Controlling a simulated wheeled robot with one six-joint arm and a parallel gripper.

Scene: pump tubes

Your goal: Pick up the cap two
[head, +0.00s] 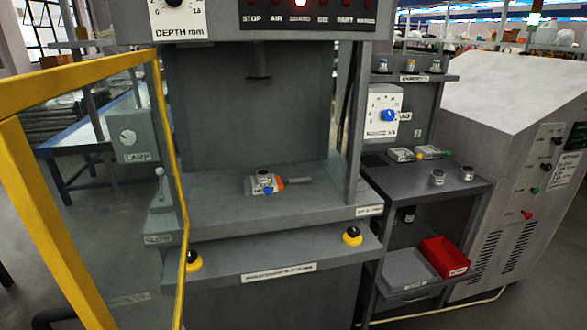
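Two small grey-white round pieces that look like caps stand on the dark side table: one cap-like piece (438,177) nearer the middle and another (467,173) to its right. Their labels are too small to read, so I cannot tell which is cap two. Another small round metal piece (264,177) sits with blue and orange parts on the bed of the press. My gripper is not in view.
The yellow-framed guard door (158,110) stands open at the left. The side table (415,182) also holds two small flat devices at its back. Below are a grey tray (407,283) and a red bin (445,258). A large grey cabinet (505,130) borders the table's right side.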

